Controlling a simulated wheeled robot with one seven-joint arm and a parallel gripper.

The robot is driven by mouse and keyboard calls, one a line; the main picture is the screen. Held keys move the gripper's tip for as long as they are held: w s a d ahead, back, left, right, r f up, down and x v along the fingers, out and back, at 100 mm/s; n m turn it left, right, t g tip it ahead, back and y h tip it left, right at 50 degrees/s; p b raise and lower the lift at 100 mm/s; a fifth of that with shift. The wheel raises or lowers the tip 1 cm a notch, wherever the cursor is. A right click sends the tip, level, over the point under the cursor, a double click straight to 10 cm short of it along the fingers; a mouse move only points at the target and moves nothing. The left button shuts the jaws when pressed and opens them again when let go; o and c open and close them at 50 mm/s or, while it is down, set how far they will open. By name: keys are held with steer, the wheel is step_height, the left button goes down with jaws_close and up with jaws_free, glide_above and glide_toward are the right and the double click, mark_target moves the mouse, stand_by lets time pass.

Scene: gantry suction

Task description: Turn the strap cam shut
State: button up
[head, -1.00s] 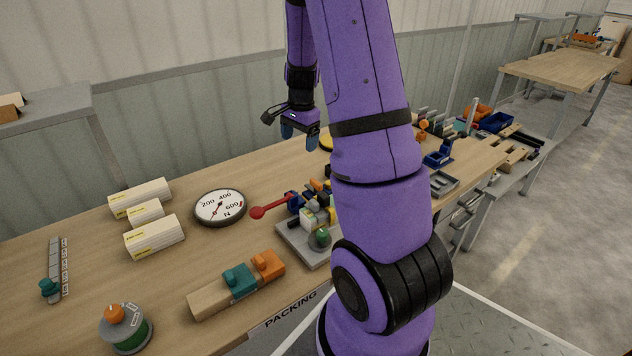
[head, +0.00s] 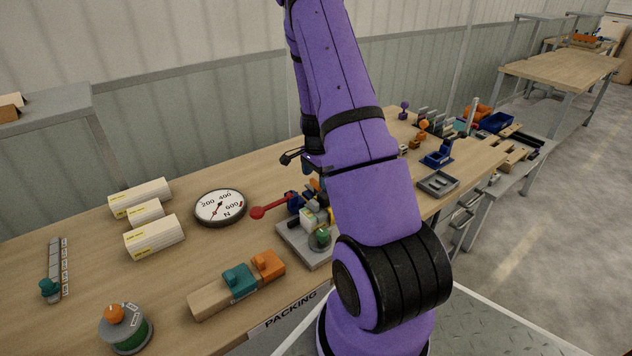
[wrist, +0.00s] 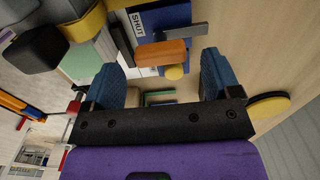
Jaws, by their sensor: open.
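In the wrist view an orange bar (wrist: 163,52), which looks like the strap cam's lever, lies beside a blue plate (wrist: 170,14) and a white label (wrist: 143,22) reading SHUT. A dark grey bar (wrist: 187,32) and a small yellow round part (wrist: 174,72) are close to it. My gripper (wrist: 160,62) is open, with its two blue fingers on either side of the orange bar and a gap to each. I cannot tell the height gap. In the head view my arm hides most of the gripper and the cam.
A grey base (head: 292,240) with a green dome (head: 320,238) and a red lever (head: 270,207) stand near the gripper. A round dial (head: 220,208) and orange and teal clamps on a wooden block (head: 210,299) are on the bench. Bench space between dial and back edge is clear.

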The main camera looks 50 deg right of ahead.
mark_target(313, 185)
steer(key=shift+f, duration=1.15)
steer(key=c, duration=0.9)
